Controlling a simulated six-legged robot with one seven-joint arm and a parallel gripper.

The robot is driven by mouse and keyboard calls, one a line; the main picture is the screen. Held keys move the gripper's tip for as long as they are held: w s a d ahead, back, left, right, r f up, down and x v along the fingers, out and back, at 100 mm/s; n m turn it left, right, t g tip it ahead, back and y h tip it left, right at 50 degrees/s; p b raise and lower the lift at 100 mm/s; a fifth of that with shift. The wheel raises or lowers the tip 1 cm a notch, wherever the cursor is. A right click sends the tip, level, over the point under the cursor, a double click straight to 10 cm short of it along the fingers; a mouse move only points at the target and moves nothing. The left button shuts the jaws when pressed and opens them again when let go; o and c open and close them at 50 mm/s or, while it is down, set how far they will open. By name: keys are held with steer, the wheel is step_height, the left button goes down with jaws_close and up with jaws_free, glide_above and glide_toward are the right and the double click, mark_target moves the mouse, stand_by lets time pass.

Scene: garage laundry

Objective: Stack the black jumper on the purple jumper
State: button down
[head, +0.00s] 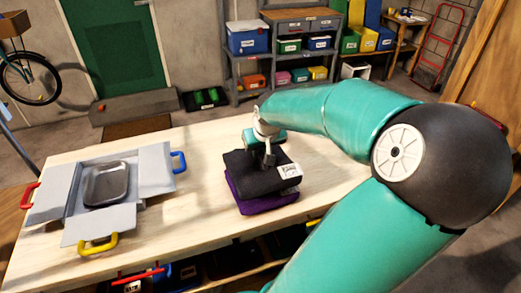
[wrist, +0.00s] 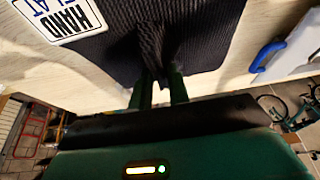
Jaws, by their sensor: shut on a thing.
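The black jumper (head: 256,174) is folded and lies on top of the purple jumper (head: 250,199) on the wooden table. A white label shows at the black jumper's right edge. Purple shows below it, mostly along the front and left side. My gripper (head: 268,157) is over the black jumper, pointing down. In the wrist view my gripper (wrist: 162,84) is shut on a pinched fold of the black jumper (wrist: 190,40), whose ribbed cloth bunches between the fingers. The purple jumper is not visible in the wrist view.
Left on the table (head: 185,225) stands an open grey box (head: 55,190) with coloured handles and a metal tray (head: 106,184) in it. The table between the box and the jumpers is clear. Shelves with bins (head: 290,45) stand behind.

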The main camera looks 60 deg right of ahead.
steer(key=shift+f, duration=0.6)
steer(key=c, duration=1.3)
jaws_free()
steer(key=shift+c, duration=0.2)
steer(key=shift+s+r, duration=0.1)
steer(key=shift+r, duration=0.7)
steer(key=v, duration=1.1)
steer(key=shift+a+r, duration=0.2)
